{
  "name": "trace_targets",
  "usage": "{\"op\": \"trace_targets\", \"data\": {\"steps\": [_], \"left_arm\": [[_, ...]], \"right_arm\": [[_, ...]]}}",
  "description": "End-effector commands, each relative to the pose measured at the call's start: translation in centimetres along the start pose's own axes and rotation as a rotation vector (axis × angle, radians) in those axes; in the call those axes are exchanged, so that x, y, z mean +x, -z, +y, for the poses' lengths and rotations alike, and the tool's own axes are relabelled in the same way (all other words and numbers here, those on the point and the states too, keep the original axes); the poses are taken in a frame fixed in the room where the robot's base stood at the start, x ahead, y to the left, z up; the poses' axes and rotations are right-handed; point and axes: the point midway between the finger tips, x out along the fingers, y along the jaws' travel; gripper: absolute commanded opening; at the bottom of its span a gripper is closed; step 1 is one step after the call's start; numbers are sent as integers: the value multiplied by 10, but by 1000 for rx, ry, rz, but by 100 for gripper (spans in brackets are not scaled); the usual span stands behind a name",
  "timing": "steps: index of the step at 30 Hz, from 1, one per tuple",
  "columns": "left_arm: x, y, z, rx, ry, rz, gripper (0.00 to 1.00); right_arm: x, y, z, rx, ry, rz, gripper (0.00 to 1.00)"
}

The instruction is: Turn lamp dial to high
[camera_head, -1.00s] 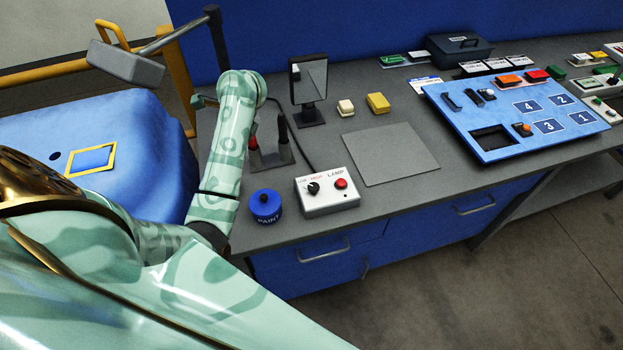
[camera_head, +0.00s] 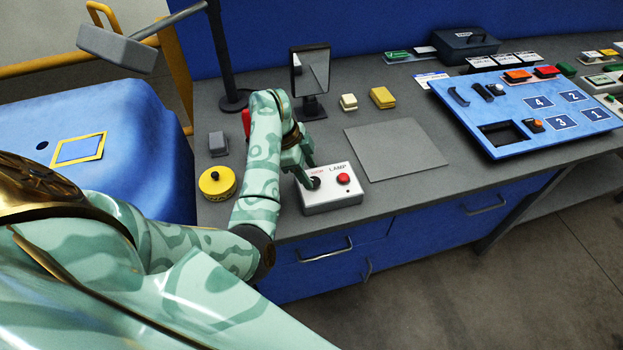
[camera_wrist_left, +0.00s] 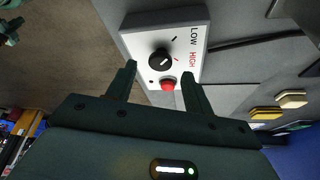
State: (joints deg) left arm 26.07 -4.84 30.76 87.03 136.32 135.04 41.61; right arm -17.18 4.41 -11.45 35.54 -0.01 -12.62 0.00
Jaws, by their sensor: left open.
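The lamp box (camera_head: 335,200) is a white box with a black dial and a red button (camera_head: 344,178), standing near the counter's front edge. In the left wrist view the dial (camera_wrist_left: 160,60) lies beside LOW and HIGH labels, with the red button (camera_wrist_left: 167,84) nearer me. I cannot tell which mark its pointer meets. My left gripper (camera_wrist_left: 158,72) is open and empty, its fingers to either side of the dial and button in the picture. In the head view this gripper (camera_head: 308,178) is over the dial end and partly covers the dial. Contact is unclear. My right gripper is out of view.
A yellow round can (camera_head: 217,183) and a grey block (camera_head: 217,144) stand left of my left forearm. A mirror (camera_head: 310,75) stands behind the lamp box. A bare grey mat (camera_head: 392,150) lies to its right, and a blue numbered panel (camera_head: 470,115) is farther right.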

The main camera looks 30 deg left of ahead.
Motion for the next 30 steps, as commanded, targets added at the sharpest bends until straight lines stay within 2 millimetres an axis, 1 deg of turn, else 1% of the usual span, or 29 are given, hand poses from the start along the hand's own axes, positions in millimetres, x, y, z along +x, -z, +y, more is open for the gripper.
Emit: {"op": "trace_targets", "data": {"steps": [1, 6, 15, 16, 17, 18, 20, 21, 30], "left_arm": [[10, -1, 0, -1, -2, -1, 52], [24, 0, 0, 0, -1, -1, 52], [25, 0, 0, 0, 1, -2, 52], [25, 0, 0, 0, 1, -2, 46], [25, 0, 0, 0, 1, -2, 38], [25, 0, 0, 1, 1, -2, 27], [25, 0, 0, 0, 1, -2, 10], [25, 0, 0, 1, 1, -2, 8], [24, 0, 0, 24, -10, -2, 8]], "right_arm": [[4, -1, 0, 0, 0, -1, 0], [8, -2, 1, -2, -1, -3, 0], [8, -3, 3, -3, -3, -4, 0], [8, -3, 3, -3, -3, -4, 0], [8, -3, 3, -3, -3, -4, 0], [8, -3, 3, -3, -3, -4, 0], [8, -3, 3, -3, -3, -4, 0], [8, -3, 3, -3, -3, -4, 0], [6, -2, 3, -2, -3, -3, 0]]}}
